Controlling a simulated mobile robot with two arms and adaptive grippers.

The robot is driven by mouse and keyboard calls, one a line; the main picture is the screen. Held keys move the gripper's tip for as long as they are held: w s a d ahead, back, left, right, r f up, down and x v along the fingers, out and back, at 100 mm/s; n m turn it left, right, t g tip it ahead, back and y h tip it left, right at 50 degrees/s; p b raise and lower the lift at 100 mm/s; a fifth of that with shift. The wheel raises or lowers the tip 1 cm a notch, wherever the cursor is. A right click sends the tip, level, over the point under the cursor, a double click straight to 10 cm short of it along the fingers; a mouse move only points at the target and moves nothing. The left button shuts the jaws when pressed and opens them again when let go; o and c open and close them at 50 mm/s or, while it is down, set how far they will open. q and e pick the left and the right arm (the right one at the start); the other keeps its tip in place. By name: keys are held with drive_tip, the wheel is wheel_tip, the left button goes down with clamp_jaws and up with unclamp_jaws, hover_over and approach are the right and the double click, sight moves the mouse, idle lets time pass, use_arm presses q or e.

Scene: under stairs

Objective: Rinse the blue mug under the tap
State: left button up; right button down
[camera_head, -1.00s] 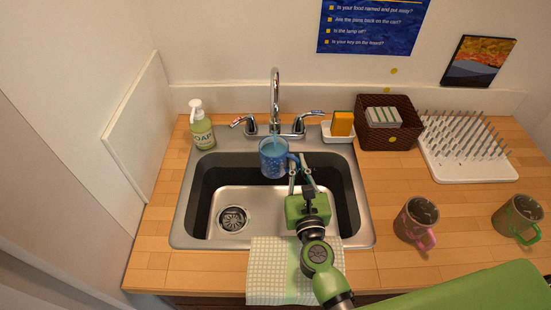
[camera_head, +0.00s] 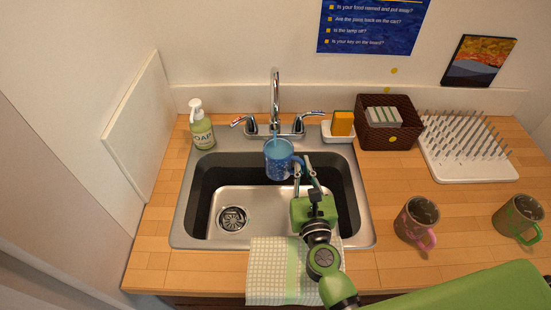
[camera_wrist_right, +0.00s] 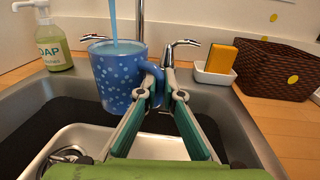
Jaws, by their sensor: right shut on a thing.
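The blue mug (camera_head: 279,160) with pale dots is held upright over the sink (camera_head: 262,205), below the tap (camera_head: 275,95). A blue stream of water runs from the tap into the mug; it also shows in the right wrist view (camera_wrist_right: 113,22). My right gripper (camera_head: 300,168) is shut on the handle of the mug, on its right side. In the right wrist view the fingers (camera_wrist_right: 158,92) close around the handle of the mug (camera_wrist_right: 120,78). My left gripper is not in view.
A soap bottle (camera_head: 201,128) stands left of the tap. A sponge (camera_head: 342,123) in a white dish, a brown basket (camera_head: 372,135) and a white drying rack (camera_head: 470,170) stand right. Two other mugs, one pink-handled (camera_head: 416,218), one green-handled (camera_head: 518,217), stand on the counter. A towel (camera_head: 268,270) hangs over the front edge.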

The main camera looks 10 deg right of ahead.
drive_tip(key=s+a+b, duration=0.1)
drive_tip(key=s+b, duration=0.1)
drive_tip(key=s, duration=0.5)
drive_tip(key=shift+a+r, duration=0.15)
drive_tip(key=shift+a, duration=0.25)
idle(0.3)
drive_tip(key=shift+s, duration=0.1)
idle(1.1)
drive_tip(key=s+a+r, duration=0.1)
drive_tip(key=s+r, duration=0.3)
drive_tip(key=shift+s+p, duration=0.4)
